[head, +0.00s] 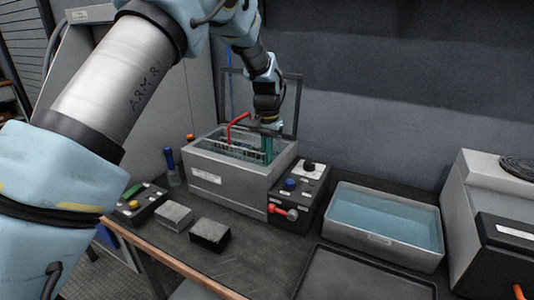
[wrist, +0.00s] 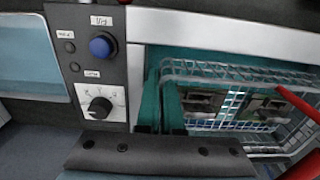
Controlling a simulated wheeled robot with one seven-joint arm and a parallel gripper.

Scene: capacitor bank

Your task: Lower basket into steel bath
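The wire basket (head: 240,150) sits in the open top of the grey steel bath (head: 215,182), its upper rim showing. Its red handle (head: 237,124) stands up on the left, apart from my gripper. In the wrist view the basket (wrist: 235,72) holds boards, and the red handle (wrist: 298,102) is at the right edge. My gripper (head: 267,158) points down at the right end of the bath opening. Its teal fingers (wrist: 164,115) are close together beside the basket's end, with nothing seen between them. Whether they touch the basket is unclear, and its bottom is hidden.
A control box (head: 300,190) with knobs and a red lever stands against the bath's right side. A tray of blue liquid (head: 385,215) is further right. Two small blocks (head: 210,235) lie in front. A dark frame (head: 290,100) stands behind the bath.

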